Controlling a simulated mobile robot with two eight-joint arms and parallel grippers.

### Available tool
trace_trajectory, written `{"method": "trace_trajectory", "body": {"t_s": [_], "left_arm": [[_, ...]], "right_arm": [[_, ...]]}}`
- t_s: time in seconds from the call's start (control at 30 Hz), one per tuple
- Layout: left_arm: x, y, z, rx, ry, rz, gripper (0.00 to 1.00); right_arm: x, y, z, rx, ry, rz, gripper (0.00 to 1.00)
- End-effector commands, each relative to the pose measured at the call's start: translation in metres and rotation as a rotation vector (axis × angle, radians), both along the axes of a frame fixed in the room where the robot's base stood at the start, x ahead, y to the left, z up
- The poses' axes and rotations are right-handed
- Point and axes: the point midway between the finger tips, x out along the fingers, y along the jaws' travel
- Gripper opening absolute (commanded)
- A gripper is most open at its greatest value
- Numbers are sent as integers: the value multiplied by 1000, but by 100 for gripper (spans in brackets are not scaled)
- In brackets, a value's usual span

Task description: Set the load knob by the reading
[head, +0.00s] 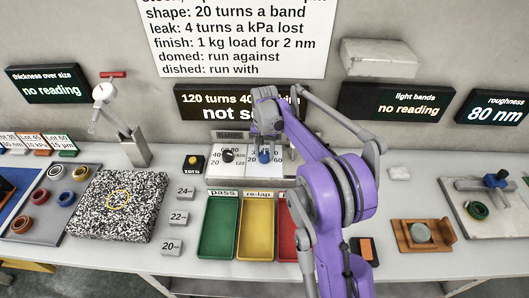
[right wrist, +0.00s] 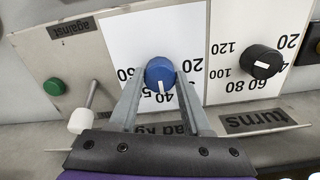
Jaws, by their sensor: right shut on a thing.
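The blue load knob (right wrist: 160,72) sits on a white dial plate (right wrist: 135,38) with upside-down numbers in the right wrist view. Its white mark points down at the printed numbers around 40 and 50; the exact setting is hard to tell. My right gripper (right wrist: 160,88) has its two fingers on either side of the knob, shut on it. In the head view the blue knob (head: 264,156) is partly hidden below my right gripper (head: 265,146). The roughness display (head: 495,108) reads 80 nm. The wall chart (head: 235,35) says finish: 1 kg load for 2 nm. My left gripper is not in view.
A black turns knob (right wrist: 261,62) is beside the load dial. A green button (right wrist: 54,87) and a white-tipped lever (right wrist: 84,116) are on the other side. Green (head: 218,228) and yellow (head: 256,228) trays lie before the panel. The display above (head: 222,104) is partly hidden by my arm.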

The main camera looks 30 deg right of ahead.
Motion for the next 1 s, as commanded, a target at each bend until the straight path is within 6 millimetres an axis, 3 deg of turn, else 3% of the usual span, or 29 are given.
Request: {"method": "trace_trajectory", "body": {"t_s": [0.53, 0.57, 0.7, 1.0], "left_arm": [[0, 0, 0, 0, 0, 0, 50], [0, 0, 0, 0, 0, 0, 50], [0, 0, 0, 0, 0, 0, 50], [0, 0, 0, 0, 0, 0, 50]], "right_arm": [[0, 0, 1, -1, -1, -23, 0], [0, 0, 1, -1, -1, -23, 54], [0, 0, 0, -1, -1, -23, 78], [0, 0, 1, 0, 0, -23, 78]]}}
